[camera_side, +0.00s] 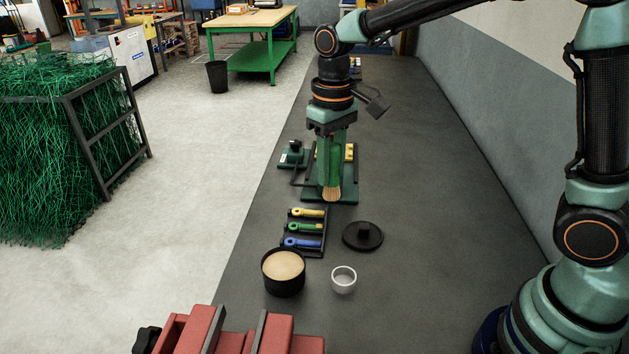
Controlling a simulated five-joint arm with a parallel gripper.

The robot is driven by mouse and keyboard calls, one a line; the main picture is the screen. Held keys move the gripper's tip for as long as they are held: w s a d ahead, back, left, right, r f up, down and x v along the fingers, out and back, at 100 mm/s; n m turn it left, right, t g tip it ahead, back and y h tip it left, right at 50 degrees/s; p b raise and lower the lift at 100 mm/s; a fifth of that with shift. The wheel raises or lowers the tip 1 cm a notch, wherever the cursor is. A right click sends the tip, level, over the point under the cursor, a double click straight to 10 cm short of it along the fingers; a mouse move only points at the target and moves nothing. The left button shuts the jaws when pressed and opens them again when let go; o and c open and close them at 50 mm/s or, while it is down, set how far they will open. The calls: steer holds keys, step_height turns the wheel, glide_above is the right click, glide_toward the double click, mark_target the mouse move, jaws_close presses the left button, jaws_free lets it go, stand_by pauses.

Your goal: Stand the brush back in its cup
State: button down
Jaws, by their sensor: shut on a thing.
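My gripper (331,170) points straight down over the bench and is shut on the brush. The brush's tan bristles (332,193) show below the fingers, pointing down; its handle is mostly hidden by the gripper. A small white cup (343,280) stands upright and looks empty, nearer the camera than my gripper and slightly right. The gripper and brush are apart from the cup.
A black pot (283,284) filled with tan material stands left of the cup. A black lid (362,236) lies behind it. A rack holds yellow, green and blue-handled tools (304,228). A green-based fixture (293,155) is behind the gripper. Red vise-like jaws (277,333) are at the front. The bench's right side is clear.

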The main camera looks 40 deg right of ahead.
steer(key=s+a+r+n, duration=0.1)
steer(key=s+a+r, duration=0.2)
steer(key=s+r, duration=0.35)
steer(key=f, duration=0.7)
steer(key=s+f, duration=0.1)
steer(key=f, duration=1.3)
steer(key=shift+s+a+f, duration=0.1)
steer(key=shift+s+a, duration=0.05)
steer(key=shift+s, duration=0.1)
steer(key=shift+f, duration=0.15)
steer(key=c, duration=0.6)
jaws_free()
steer(key=shift+n, duration=0.3)
